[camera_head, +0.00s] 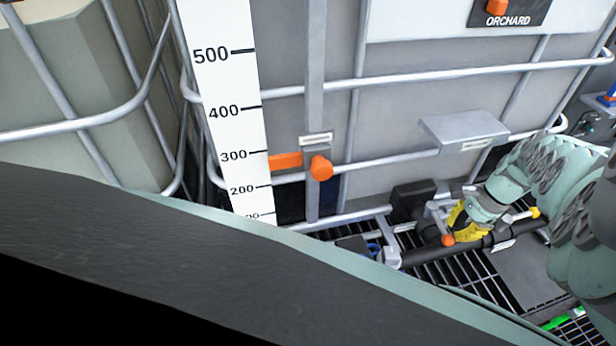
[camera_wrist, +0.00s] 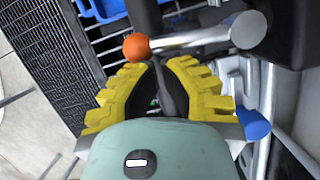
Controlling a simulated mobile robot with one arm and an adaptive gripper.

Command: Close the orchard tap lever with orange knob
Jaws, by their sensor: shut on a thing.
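The orchard tap lever (camera_wrist: 190,40) is a silver bar across the wrist view, with an orange knob (camera_wrist: 136,46) at its left end and a round hub (camera_wrist: 248,30) at its right. The orange knob also shows in the head view (camera_head: 448,240), low beside the dark pipe. My gripper (camera_wrist: 158,68), with yellow ribbed fingers, is at the lever and shut on it. The knob lies by the left fingertip. A dark gap shows between the fingers, and the exact contact is partly hidden. My gripper also shows in the head view (camera_head: 458,216).
A black ORCHARD label (camera_head: 507,18) is on the caged tank above. A level scale (camera_head: 228,110) with an orange pointer (camera_head: 321,168) stands left. Another lever with a yellow knob (camera_head: 535,212) is close right of my gripper. A blue part (camera_wrist: 252,122) sits right of the fingers.

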